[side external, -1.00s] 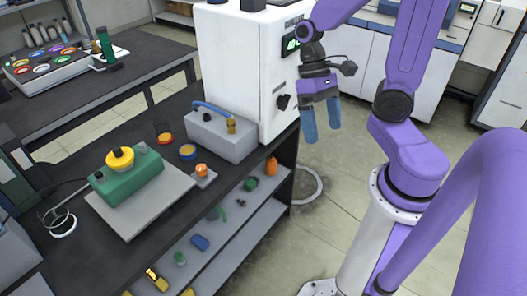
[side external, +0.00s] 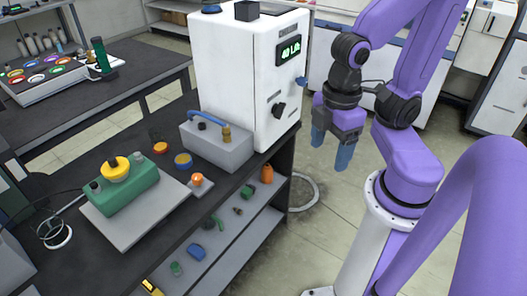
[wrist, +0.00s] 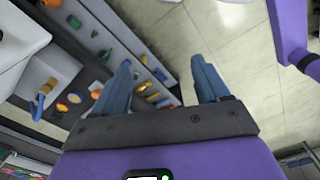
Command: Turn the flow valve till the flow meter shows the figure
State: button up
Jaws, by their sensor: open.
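A tall white cabinet (side external: 228,75) stands at the back of the dark bench. A small display (side external: 290,50) on its upper front has lit green characters that appear to read 40 with a unit. Below it is a black knob (side external: 279,109). A small blue part (side external: 301,81) shows at the cabinet's right edge; I cannot tell what it is. My gripper (side external: 331,147), with blue fingers, is to the right of the cabinet, apart from the knob. In the wrist view, my gripper (wrist: 161,65) is open, its fingers spread with nothing between them.
A grey box with a blue handle (side external: 216,145) stands left of the cabinet's base. A green device with a yellow knob (side external: 124,187) sits on a grey plate. Shelves (side external: 228,247) under the bench hold several small items. Open floor lies right of the bench.

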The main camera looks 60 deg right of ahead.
jog(key=shift+d+f, duration=0.15)
jog(key=shift+c, duration=0.5)
jog(key=n+t, duration=1.8)
jog(key=n, duration=0.4)
send_near(306, 82)
jog(key=w, duration=0.9)
jog(key=shift+w+a, duration=0.2)
jog(key=shift+w, duration=0.1)
